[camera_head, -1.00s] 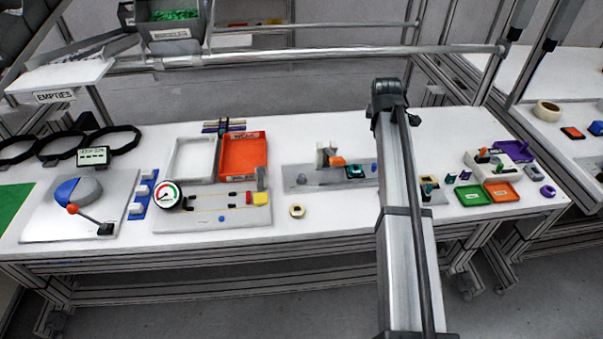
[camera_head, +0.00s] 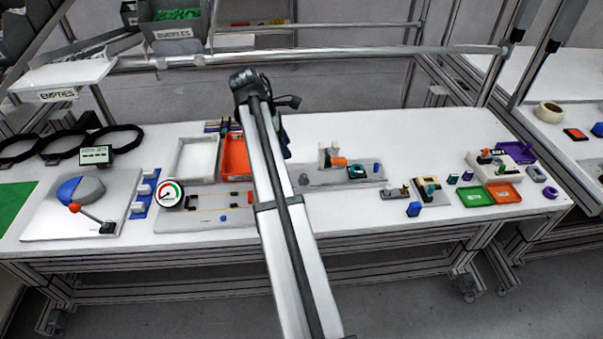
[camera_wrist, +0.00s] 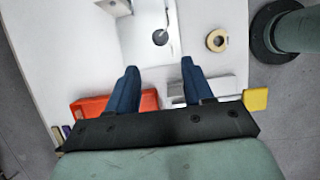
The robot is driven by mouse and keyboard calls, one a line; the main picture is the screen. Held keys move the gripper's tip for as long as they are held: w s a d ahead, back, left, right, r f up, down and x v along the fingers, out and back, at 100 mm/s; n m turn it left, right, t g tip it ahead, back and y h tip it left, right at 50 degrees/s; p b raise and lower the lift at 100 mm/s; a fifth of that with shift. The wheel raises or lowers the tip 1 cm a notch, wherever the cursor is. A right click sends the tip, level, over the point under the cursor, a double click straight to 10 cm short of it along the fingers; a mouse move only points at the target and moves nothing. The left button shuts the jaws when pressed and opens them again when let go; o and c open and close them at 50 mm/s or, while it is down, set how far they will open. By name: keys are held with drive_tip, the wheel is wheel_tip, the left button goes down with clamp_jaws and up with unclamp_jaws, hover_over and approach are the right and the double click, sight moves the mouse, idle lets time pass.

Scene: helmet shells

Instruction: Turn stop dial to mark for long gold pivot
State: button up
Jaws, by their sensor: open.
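My gripper (camera_wrist: 158,70) is open, with its two dark blue fingers apart and nothing between them. In the head view it is mostly hidden behind my arm, with some dark blue showing (camera_head: 285,145) beside the red tray. A grey plate (camera_head: 325,175) lies to its right, carrying a grey round knob (camera_head: 303,180), an orange part (camera_head: 339,161) and a teal part (camera_head: 357,171). The knob also shows dark in the wrist view (camera_wrist: 160,37), beyond the fingertips. I cannot tell whether it is the stop dial. No mark or long gold pivot can be made out.
A red tray (camera_head: 235,158) and a white tray (camera_head: 197,158) stand left of my arm, behind a plate with a round gauge (camera_head: 169,194). A tan ring (camera_wrist: 216,40) and yellow block (camera_wrist: 256,99) show in the wrist view. Small fixtures (camera_head: 430,190) stand right.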

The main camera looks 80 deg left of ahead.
sight(303, 176)
drive_tip(key=x, duration=1.3)
clamp_jaws()
